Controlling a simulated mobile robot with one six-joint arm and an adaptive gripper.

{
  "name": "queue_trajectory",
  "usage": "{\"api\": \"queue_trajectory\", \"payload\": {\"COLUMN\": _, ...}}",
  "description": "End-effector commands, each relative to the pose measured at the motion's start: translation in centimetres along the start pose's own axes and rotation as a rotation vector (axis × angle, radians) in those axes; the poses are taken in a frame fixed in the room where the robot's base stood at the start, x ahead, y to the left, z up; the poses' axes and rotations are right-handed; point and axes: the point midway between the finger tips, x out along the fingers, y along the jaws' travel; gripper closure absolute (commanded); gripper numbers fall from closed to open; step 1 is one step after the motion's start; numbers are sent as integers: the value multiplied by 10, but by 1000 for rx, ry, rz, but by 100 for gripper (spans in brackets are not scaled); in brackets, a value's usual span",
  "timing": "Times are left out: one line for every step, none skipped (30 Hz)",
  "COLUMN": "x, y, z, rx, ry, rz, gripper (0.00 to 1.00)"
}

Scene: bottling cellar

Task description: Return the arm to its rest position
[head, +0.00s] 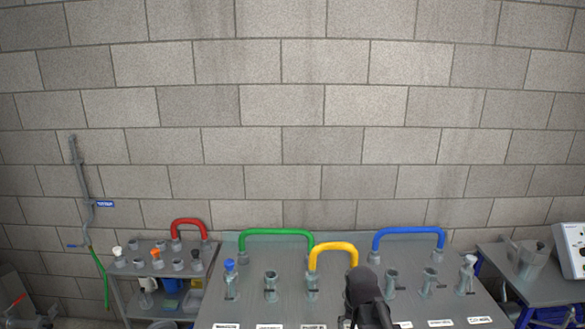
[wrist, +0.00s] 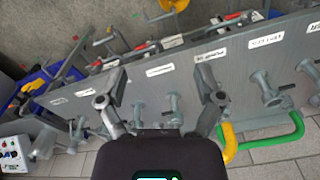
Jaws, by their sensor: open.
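My gripper (wrist: 160,88) shows in the wrist view with its two grey fingers spread wide apart. Nothing is held between them. Beyond the fingers is the grey panel (wrist: 255,58), with its pipe stubs and white labels. In the head view, a dark part of my arm (head: 365,296) rises at the bottom edge, in front of the panel (head: 335,262) and right of the yellow hose (head: 333,246). The fingers cannot be made out there. Whether a finger touches a pipe stub cannot be told.
A green hose (head: 276,233) and a blue hose (head: 408,232) arch over the panel. A side bench (head: 135,275) with a red hose (head: 188,222) stands left.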

Motion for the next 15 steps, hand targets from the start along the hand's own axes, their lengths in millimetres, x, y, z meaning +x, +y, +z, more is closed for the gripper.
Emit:
{"api": "queue_trajectory", "payload": {"x": 9, "y": 6, "z": 17, "rx": -57, "ry": -8, "rz": 2, "gripper": 15}}
{"api": "queue_trajectory", "payload": {"x": 11, "y": 8, "z": 23, "rx": -93, "ry": -12, "rz": 4, "gripper": 15}}
{"api": "queue_trajectory", "payload": {"x": 14, "y": 10, "z": 30, "rx": -136, "ry": -18, "rz": 5, "gripper": 15}}
{"api": "queue_trajectory", "payload": {"x": 15, "y": 12, "z": 35, "rx": -166, "ry": -21, "rz": 5, "gripper": 15}}
{"api": "queue_trajectory", "payload": {"x": 17, "y": 13, "z": 39, "rx": -193, "ry": -24, "rz": 6, "gripper": 15}}
{"api": "queue_trajectory", "payload": {"x": 18, "y": 15, "z": 44, "rx": -225, "ry": -28, "rz": 6, "gripper": 15}}
{"api": "queue_trajectory", "payload": {"x": 19, "y": 16, "z": 47, "rx": -246, "ry": -30, "rz": 6, "gripper": 15}}
{"api": "queue_trajectory", "payload": {"x": 20, "y": 17, "z": 50, "rx": -263, "ry": -33, "rz": 6, "gripper": 15}}
{"api": "queue_trajectory", "payload": {"x": 20, "y": 17, "z": 52, "rx": -282, "ry": -35, "rz": 6, "gripper": 15}}
{"api": "queue_trajectory", "payload": {"x": 21, "y": 18, "z": 54, "rx": -293, "ry": -37, "rz": 7, "gripper": 15}}
{"api": "queue_trajectory", "payload": {"x": 21, "y": 18, "z": 55, "rx": -301, "ry": -38, "rz": 7, "gripper": 15}}
{"api": "queue_trajectory", "payload": {"x": 21, "y": 18, "z": 56, "rx": -308, "ry": -39, "rz": 7, "gripper": 15}}
{"api": "queue_trajectory", "payload": {"x": 21, "y": 18, "z": 56, "rx": -312, "ry": -39, "rz": 7, "gripper": 15}}
{"api": "queue_trajectory", "payload": {"x": 21, "y": 18, "z": 56, "rx": -314, "ry": -40, "rz": 7, "gripper": 15}}
{"api": "queue_trajectory", "payload": {"x": 20, "y": 18, "z": 56, "rx": -315, "ry": -40, "rz": 7, "gripper": 15}}
